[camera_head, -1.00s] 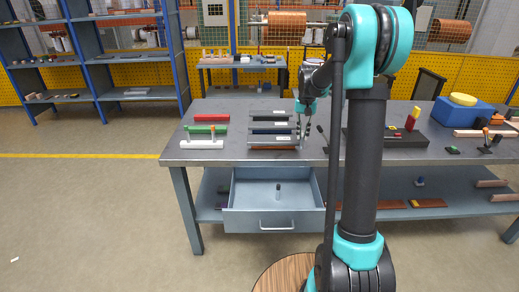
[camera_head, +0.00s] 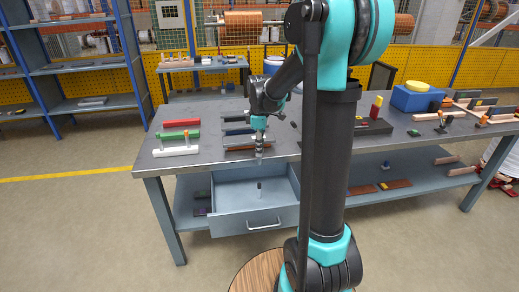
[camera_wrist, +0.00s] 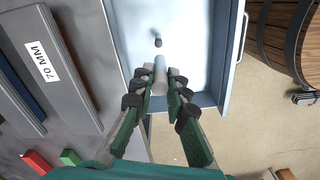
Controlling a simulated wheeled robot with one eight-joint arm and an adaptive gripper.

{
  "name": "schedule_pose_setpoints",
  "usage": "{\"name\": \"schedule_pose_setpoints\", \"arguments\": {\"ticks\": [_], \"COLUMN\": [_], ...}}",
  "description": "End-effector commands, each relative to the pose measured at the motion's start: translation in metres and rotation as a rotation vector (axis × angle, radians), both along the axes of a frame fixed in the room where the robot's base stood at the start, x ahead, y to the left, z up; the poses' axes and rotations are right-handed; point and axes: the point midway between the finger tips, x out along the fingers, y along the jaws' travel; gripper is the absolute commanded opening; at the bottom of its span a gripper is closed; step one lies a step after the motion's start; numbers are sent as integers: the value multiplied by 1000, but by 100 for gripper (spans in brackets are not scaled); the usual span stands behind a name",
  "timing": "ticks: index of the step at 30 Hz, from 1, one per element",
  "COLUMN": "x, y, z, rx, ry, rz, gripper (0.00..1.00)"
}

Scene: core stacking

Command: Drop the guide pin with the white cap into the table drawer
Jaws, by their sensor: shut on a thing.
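My gripper (camera_wrist: 159,90) is shut on a pale grey guide pin (camera_wrist: 160,68). The pin's cap colour is hard to make out. In the head view my gripper (camera_head: 259,143) is at the table's front edge, near the back of the open table drawer (camera_head: 268,219). In the wrist view the drawer's pale floor (camera_wrist: 190,35) lies beyond the pin, with its side wall to the right. The held pin appears above the drawer and apart from its floor.
A small dark-topped pin (camera_head: 260,190) stands in the drawer. Red, green and white pieces (camera_head: 175,151) lie left on the grey table (camera_head: 160,165). Dark bars with labels (camera_wrist: 35,75) lie beside my gripper. A barrel (camera_wrist: 290,35) stands beyond the drawer.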

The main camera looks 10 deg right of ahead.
Motion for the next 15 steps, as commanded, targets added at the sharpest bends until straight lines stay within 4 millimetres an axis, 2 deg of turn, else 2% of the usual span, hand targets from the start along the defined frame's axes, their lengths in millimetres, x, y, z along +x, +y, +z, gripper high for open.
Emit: {"name": "schedule_pose_setpoints", "arguments": {"ticks": [5,15], "x": [-2,-1], "y": [1,1], "z": [-8,-45], "rx": [0,0], "ry": [0,0], "rz": [32,29], "gripper": [0,0]}}
